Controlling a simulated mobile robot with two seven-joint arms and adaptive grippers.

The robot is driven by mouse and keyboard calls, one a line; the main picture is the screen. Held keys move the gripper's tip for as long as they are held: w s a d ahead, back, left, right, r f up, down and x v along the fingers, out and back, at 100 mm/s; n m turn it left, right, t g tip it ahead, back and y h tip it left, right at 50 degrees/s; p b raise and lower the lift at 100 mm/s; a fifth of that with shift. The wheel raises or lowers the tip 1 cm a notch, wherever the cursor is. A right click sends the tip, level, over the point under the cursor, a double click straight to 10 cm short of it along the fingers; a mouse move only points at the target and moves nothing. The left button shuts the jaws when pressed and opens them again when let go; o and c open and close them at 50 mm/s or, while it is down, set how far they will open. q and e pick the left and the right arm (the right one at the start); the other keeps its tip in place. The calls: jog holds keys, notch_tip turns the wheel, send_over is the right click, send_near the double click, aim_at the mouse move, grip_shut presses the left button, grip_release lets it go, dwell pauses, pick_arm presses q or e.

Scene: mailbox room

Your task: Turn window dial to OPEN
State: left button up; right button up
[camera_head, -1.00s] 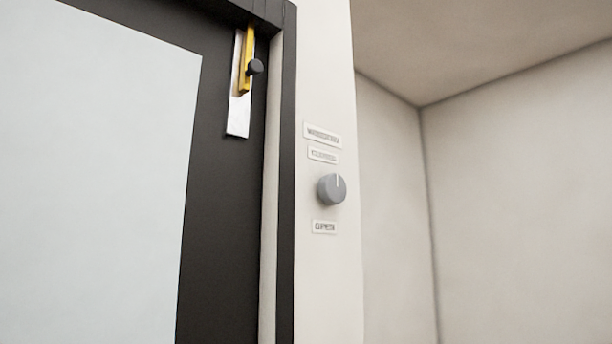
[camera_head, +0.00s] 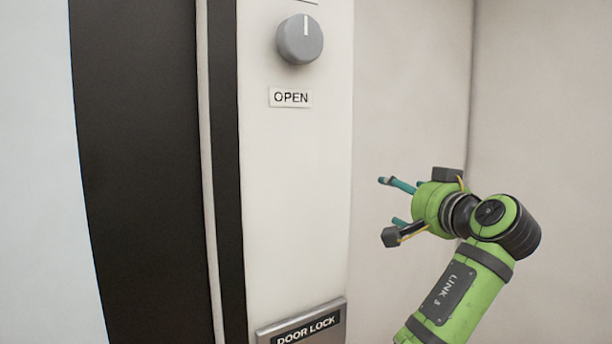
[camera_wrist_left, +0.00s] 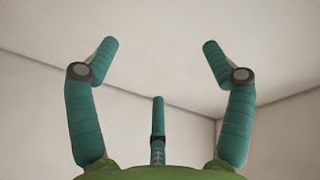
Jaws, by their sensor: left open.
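The window dial (camera_head: 299,40) is a round grey knob on the white wall post, near the top of the head view. Its white mark points straight up. The OPEN label (camera_head: 291,97) is just below it, away from the mark. My left gripper (camera_head: 391,204) is to the right of the post and lower than the dial, apart from it, with its fingers pointing left. In the left wrist view my left gripper (camera_wrist_left: 159,44) has its teal fingers spread and nothing between them. The dial does not show there. My right gripper is out of view.
A DOOR LOCK panel (camera_head: 304,328) is at the bottom of the post. A dark door frame (camera_head: 140,170) stands left of the post. Pale walls (camera_head: 540,120) meet in a corner behind my arm. Open space lies between gripper and dial.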

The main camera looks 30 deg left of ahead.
pick_arm(q)
jog(key=s+r+n+g+y, duration=0.25)
jog(key=s+r+n, duration=0.35)
jog(key=s+r, duration=0.8)
jog(key=n+g+p, duration=0.2)
jog(key=n, duration=0.3)
send_near(305, 38)
jog(key=a, duration=0.3)
jog(key=shift+y, duration=0.45)
jog(key=p+x, duration=0.1)
jog(key=x, duration=0.1)
jog(key=w+p+x, duration=0.1)
jog(key=x, duration=0.1)
jog(key=p+x, duration=0.1)
jog(key=x, duration=0.1)
jog(key=shift+w+f, duration=0.25)
jog(key=shift+f, duration=0.05)
jog(key=shift+a, duration=0.25)
jog(key=shift+d+t, duration=0.1)
jog(key=shift+t, duration=0.15)
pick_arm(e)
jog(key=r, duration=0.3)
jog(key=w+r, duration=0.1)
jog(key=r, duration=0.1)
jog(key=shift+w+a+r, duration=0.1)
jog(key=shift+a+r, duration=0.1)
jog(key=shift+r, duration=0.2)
pick_arm(q)
jog(key=shift+d, duration=0.1)
